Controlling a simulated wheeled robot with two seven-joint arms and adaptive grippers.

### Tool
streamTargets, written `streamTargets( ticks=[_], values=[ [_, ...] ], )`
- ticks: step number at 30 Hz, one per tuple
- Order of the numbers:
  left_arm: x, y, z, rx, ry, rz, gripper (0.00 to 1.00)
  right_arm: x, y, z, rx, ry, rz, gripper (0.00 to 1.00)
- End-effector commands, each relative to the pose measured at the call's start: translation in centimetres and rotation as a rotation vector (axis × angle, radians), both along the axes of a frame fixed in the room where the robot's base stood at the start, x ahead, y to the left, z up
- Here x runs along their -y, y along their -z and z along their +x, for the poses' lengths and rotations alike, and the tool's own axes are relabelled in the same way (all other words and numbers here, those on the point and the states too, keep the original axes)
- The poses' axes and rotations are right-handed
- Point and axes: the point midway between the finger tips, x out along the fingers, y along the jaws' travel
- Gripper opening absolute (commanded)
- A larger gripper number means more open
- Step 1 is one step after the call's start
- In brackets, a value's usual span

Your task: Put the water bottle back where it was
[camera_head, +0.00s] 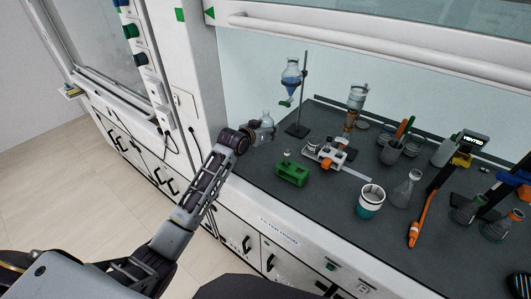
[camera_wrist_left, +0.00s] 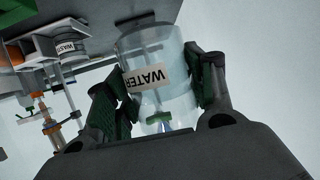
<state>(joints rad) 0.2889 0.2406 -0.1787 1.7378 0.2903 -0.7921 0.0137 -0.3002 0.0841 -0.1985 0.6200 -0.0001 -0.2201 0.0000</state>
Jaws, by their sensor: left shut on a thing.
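The water bottle (camera_wrist_left: 160,95) is clear, with a white label reading WATER, and stands between the fingers of my left gripper (camera_wrist_left: 160,92) in the left wrist view. The fingers press on both its sides. In the head view my left gripper (camera_head: 262,132) is at the left end of the fumehood worktop, and the upper part of the bottle (camera_head: 267,117) shows just behind it. The bottle's lower part is hidden there, so I cannot tell whether it touches the worktop. My right gripper is in neither view.
A green block holder (camera_head: 292,173) stands right of my gripper. Behind is a stand with a separating funnel (camera_head: 291,73). A white rack (camera_head: 325,152), a white-and-teal pot (camera_head: 370,204), a flask (camera_head: 407,190) and an orange-handled tool (camera_head: 418,226) fill the worktop further right.

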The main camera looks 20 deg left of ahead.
Motion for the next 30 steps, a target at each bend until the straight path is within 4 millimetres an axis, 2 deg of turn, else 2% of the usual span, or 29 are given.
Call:
streamTargets(
  ticks=[12, 16, 26, 30],
  values=[
    [0.0, 5.0, 0.0, 0.001, 0.000, -0.001, 0.18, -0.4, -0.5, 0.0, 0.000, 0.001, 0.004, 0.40],
    [0.0, 5.6, 0.0, 0.001, 0.000, 0.000, 0.18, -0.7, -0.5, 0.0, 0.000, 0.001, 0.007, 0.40],
    [0.0, 5.7, 0.0, 0.002, 0.000, 0.000, 0.18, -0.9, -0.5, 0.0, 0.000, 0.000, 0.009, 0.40],
    [0.0, 6.6, 0.0, 0.000, 0.000, 0.000, 0.18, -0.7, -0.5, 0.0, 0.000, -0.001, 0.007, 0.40]
  ],
)
